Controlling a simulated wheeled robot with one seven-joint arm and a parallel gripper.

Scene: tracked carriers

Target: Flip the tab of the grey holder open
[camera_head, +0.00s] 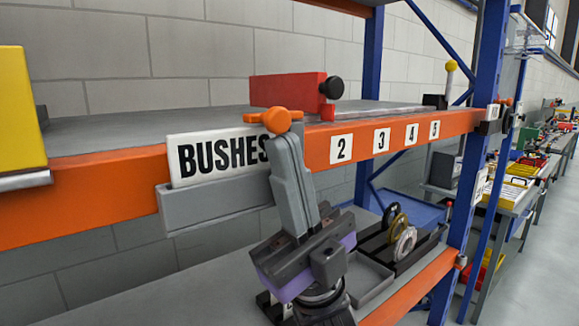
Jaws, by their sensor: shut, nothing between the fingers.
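The grey holder (215,207) is fixed to the front of the orange shelf beam. It carries a white card (213,158) lettered "BUSHES". An orange tab (273,119) shows at the upper right of the card, above the beam's edge. My gripper (289,137) reaches up from below, its grey fingers shut and empty. The fingertips are right at the orange tab, overlapping it in this view; I cannot tell whether they touch. The fingers hide the holder's right end and part of the card's last letter.
A yellow block (15,110) stands at far left. Number labels run along the beam (318,148) to the right. The lower shelf holds a grey tray (368,278) and several rings.

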